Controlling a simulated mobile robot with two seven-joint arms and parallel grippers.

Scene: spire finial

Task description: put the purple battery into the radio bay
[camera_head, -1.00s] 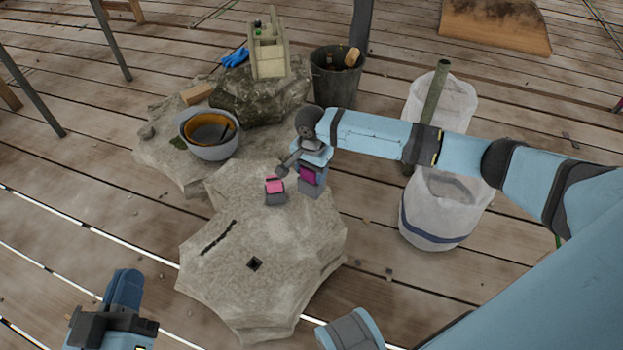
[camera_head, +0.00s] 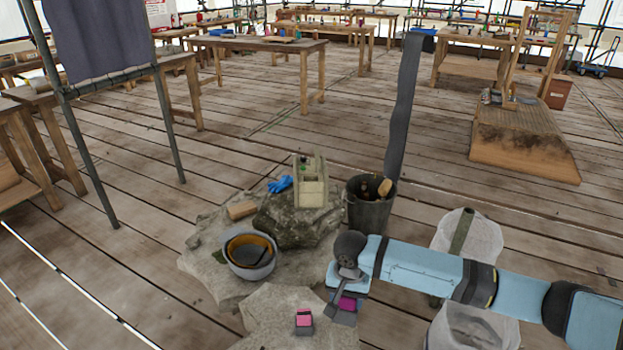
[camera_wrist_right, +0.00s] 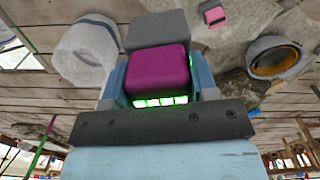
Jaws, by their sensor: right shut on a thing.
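The purple battery (camera_head: 347,303) has a magenta part and a grey part. My right gripper (camera_head: 344,298) is shut on it, over the front stone. In the right wrist view the battery (camera_wrist_right: 157,72) sits between the two blue fingers, its grey part (camera_wrist_right: 155,30) pointing away. A pale green, boxy thing with open compartments (camera_head: 312,190) stands on the dark rear rock; it may be the radio, but I cannot make out a bay. My left gripper is out of view.
A pink-topped block (camera_head: 304,319) stands on the front stone (camera_head: 270,310), left of my right gripper. A bowl (camera_head: 250,257), a wood block (camera_head: 241,210), a blue glove (camera_head: 280,185) and a dark bucket (camera_head: 369,208) surround the rear rock. White sacks (camera_head: 470,235) stand to the right.

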